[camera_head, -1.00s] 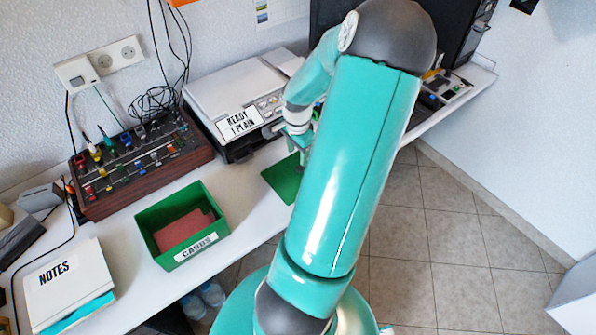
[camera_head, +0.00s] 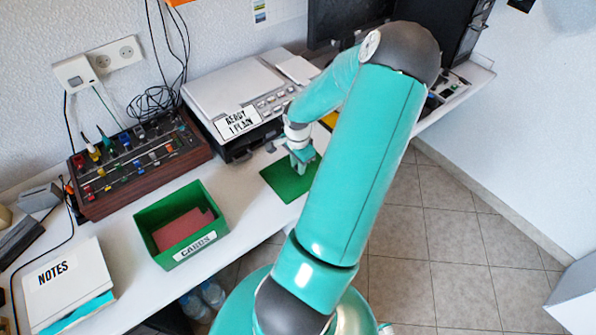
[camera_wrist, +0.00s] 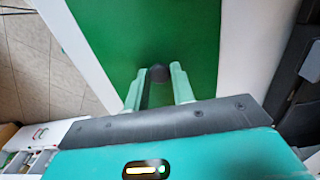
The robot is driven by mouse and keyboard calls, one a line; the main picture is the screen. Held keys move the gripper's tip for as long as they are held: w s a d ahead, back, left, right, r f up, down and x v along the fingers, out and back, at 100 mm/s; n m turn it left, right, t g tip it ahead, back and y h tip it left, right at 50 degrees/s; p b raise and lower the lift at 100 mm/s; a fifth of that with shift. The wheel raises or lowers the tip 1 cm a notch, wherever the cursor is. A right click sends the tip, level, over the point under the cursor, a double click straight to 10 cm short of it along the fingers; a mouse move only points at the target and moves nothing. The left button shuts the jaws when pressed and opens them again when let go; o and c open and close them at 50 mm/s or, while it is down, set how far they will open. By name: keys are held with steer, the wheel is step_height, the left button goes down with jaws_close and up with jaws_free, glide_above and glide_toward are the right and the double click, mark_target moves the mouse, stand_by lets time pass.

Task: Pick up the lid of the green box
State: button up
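The green lid (camera_head: 283,185) lies flat on the white desk, to the right of the open green box (camera_head: 153,217) labelled CARDS. The box holds reddish cards. In the wrist view the lid (camera_wrist: 150,25) fills the upper middle, with a round black knob (camera_wrist: 158,73) on it. My gripper (camera_head: 302,165) is low over the lid in the head view. In the wrist view my gripper (camera_wrist: 157,80) is open, its two fingers apart with the knob between their tips. I cannot tell whether either finger touches the knob. My arm hides part of the lid's right side in the head view.
A printer (camera_head: 240,95) with a sign stands behind the lid. A wooden rack (camera_head: 140,165) of small coloured items and a NOTES book (camera_head: 68,282) are to the left. The desk's front edge is close to the lid. Bare desk separates box and lid.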

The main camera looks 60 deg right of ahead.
jaws_close()
